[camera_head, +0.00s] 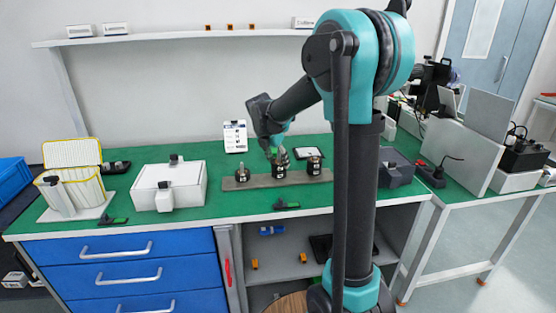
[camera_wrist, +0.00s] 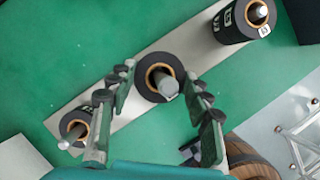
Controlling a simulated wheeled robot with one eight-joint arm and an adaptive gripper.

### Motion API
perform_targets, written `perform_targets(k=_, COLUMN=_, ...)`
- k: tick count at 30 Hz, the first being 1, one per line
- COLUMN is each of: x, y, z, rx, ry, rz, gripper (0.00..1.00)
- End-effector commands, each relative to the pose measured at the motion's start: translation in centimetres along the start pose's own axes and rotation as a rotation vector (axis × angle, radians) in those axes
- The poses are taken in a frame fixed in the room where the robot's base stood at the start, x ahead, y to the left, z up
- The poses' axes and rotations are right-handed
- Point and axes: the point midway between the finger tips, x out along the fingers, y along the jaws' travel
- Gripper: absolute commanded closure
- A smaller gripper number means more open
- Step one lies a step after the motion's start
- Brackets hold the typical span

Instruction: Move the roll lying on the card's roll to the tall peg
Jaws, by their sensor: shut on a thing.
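A grey base plate (camera_head: 298,180) on the green bench carries three pegs in a row, with black rolls on them. The left roll (camera_head: 243,175) sits low, with its peg standing out above it. The middle roll (camera_head: 279,171) is under my gripper (camera_head: 274,150). The right roll (camera_head: 314,166) has pale label marks. In the wrist view my gripper (camera_wrist: 157,82) has its fingers on either side of the middle roll (camera_wrist: 146,76), shut on it; a grey peg end shows in its tan core. A printed white card (camera_head: 235,136) stands behind the plate; its print is too small to read.
A white box (camera_head: 178,186) and a yellow-ribbed container (camera_head: 88,187) stand to the left. A dark grey box (camera_head: 397,170) is to the right of the plate. A small tablet (camera_head: 309,153) lies behind.

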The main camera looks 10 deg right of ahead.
Motion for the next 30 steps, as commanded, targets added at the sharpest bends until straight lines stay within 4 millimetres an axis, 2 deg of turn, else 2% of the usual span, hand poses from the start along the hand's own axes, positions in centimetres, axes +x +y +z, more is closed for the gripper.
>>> perform_targets(k=2, x=0.1, y=0.0, z=0.0, rx=0.0, ry=0.0, rz=0.0, gripper=0.8)
perform_targets(k=3, x=0.1, y=0.0, z=0.0, rx=0.0, ry=0.0, rz=0.0, gripper=0.47)
perform_targets(k=8, x=0.1, y=0.0, z=0.0, rx=0.0, ry=0.0, rz=0.0, gripper=0.27)
perform_targets(k=20, x=-0.4, y=0.0, z=0.0, rx=0.0, ry=0.0, rz=0.0, gripper=0.27)
perform_targets(k=23, x=-1.6, y=0.0, z=-0.1, rx=-0.001, ry=0.0, rz=0.0, gripper=0.27)
perform_targets(k=30, x=-6.5, y=0.0, z=-0.1, rx=-0.001, ry=-0.001, rz=0.001, gripper=0.27)
